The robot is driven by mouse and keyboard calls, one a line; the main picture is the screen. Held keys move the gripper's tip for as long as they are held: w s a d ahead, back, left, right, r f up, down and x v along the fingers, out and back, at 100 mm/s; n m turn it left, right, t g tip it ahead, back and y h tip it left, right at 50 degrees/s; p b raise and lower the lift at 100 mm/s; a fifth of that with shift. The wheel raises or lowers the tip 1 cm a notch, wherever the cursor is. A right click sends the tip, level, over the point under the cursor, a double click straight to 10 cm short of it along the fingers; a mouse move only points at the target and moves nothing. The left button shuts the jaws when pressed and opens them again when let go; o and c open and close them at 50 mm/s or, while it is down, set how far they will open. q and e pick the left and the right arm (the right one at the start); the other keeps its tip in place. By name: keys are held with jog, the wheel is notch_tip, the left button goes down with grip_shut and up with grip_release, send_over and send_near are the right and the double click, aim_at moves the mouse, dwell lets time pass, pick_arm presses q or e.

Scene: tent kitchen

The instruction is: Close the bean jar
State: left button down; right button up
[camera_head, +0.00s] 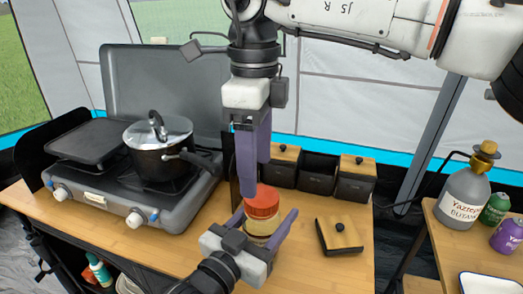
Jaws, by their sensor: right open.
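The bean jar (262,229) stands upright near the middle of the wooden table, with a pale yellowish body and a red top (262,201). I cannot tell if the red top is a fully seated lid. My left gripper (268,217) reaches in low from the front, with its purple fingers on either side of the jar. Whether both fingers touch it is unclear. My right gripper (253,189) points down from above, just over and slightly left of the red top. It is open and holds nothing visible.
A gas stove (160,209) with a lidded pot (158,154) stands at the left. Black boxes stand behind the jar; the middle one (317,175) is uncovered. A wooden-topped square lid (340,234) lies to the right. A butane bottle (464,194) stands on a side table.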

aim_at(261, 196)
jog(key=n, duration=0.4)
jog(key=shift+r+n, duration=0.15)
jog(key=shift+n, duration=0.15)
jog(key=n, duration=0.6)
jog(key=shift+w+d+r, duration=0.15)
jog(key=shift+r, duration=0.05)
jog(key=n, duration=0.6)
jog(key=shift+w+d+r+n, duration=0.1)
jog(key=shift+d+r+n, duration=0.1)
jog(key=shift+n, duration=0.1)
jog(key=n, duration=0.4)
jog(key=shift+r+n, duration=0.15)
jog(key=shift+n, duration=0.15)
jog(key=shift+w+f, duration=0.1)
jog(key=shift+f, duration=3.95)
jog(key=shift+c, duration=0.3)
